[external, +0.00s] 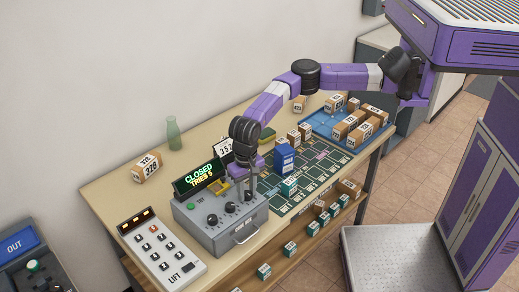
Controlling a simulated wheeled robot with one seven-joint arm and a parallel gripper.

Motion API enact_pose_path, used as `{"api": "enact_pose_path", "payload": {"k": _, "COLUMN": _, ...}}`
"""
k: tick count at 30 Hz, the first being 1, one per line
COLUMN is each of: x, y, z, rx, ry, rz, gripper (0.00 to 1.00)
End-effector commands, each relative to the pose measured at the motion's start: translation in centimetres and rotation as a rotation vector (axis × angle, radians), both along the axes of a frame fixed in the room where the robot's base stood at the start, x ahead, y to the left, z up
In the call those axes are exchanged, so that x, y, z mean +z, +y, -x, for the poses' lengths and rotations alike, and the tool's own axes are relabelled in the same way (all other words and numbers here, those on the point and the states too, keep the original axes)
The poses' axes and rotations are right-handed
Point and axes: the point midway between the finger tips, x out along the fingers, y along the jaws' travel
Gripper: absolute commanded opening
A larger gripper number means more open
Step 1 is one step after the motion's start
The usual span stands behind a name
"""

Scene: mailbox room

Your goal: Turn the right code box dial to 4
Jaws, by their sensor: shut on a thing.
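The grey code box (207,238) stands on the table, with a display (199,176) behind it reading "CLOSED" and "TRIES" with a digit too small to be sure of. Three dark dials run across its top: the left dial (212,220), the middle dial (230,207) and the right dial at the end nearest my gripper. My gripper (247,192) points down onto the right dial and is shut on it. The fingers mostly hide this dial, and its setting cannot be read. A green button (190,205) is on the box's left part.
A keypad panel marked LIFT (163,250) stands left of the box. A blue box (284,158) and small parcels stand on the dark grid mat (318,180) close to the right. A number card (226,148) and green bottle (173,133) are behind.

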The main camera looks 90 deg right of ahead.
Motion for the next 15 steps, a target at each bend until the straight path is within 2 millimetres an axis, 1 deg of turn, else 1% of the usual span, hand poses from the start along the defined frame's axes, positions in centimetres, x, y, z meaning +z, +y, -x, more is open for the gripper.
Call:
{"api": "enact_pose_path", "payload": {"k": 14, "x": 0.15, "y": 0.16, "z": 0.0, "rx": 0.013, "ry": -0.001, "rz": -0.003, "gripper": 0.0}}
{"api": "enact_pose_path", "payload": {"k": 15, "x": 0.15, "y": 0.16, "z": 0.0, "rx": 0.012, "ry": -0.001, "rz": -0.003, "gripper": 0.38}}
